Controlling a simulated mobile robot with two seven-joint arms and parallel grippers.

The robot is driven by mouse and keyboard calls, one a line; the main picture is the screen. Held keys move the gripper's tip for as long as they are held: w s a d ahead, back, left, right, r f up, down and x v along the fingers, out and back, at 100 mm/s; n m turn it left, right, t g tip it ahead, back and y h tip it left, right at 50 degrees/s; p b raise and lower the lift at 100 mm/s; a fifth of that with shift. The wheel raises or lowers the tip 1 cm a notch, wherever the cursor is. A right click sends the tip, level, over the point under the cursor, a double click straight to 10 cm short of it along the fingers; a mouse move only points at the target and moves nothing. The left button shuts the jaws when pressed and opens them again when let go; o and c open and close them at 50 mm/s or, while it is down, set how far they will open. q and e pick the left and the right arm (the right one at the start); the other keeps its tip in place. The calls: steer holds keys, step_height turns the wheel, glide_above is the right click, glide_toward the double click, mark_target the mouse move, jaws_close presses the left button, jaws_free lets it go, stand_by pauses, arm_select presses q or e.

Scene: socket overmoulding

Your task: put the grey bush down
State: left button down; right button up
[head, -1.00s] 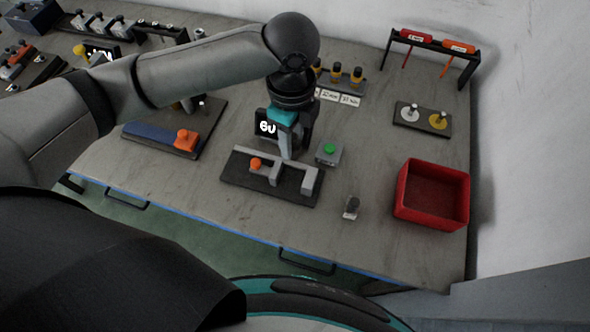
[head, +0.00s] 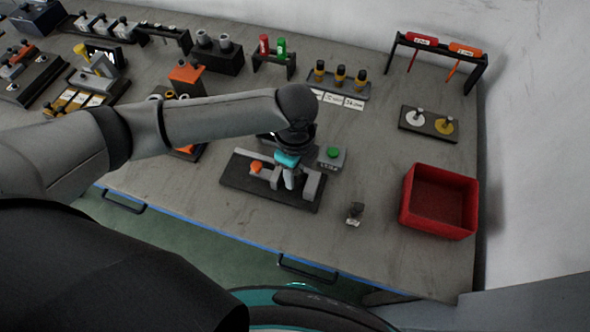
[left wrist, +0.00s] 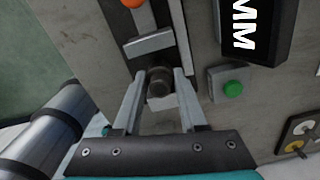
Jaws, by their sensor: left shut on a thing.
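My left gripper (head: 288,182) points down over a black fixture (head: 236,174) with grey blocks and an orange knob (head: 256,166). In the left wrist view the gripper (left wrist: 162,78) is shut on a dark grey cylindrical piece, which looks like the grey bush (left wrist: 159,82). The bush sits between the fingertips, close beside a grey block (left wrist: 149,44) of the fixture. I cannot tell whether it touches the fixture. In the head view the gripper hides the bush. My right gripper is not in view.
A box with a green button (head: 333,153) stands right of the fixture. A small dark-topped piece (head: 354,211) stands in front, and a red bin (head: 438,202) is at the right. A black block with grey cylinders (head: 218,57) is at the back. The front right table is mostly clear.

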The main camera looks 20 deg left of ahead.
arm_select(q)
steer(key=shift+f, duration=0.15)
steer(key=shift+c, duration=2.3)
jaws_free()
step_height(320, 180, up, 12)
steer(key=p, duration=0.2)
steer(key=shift+r, duration=0.2)
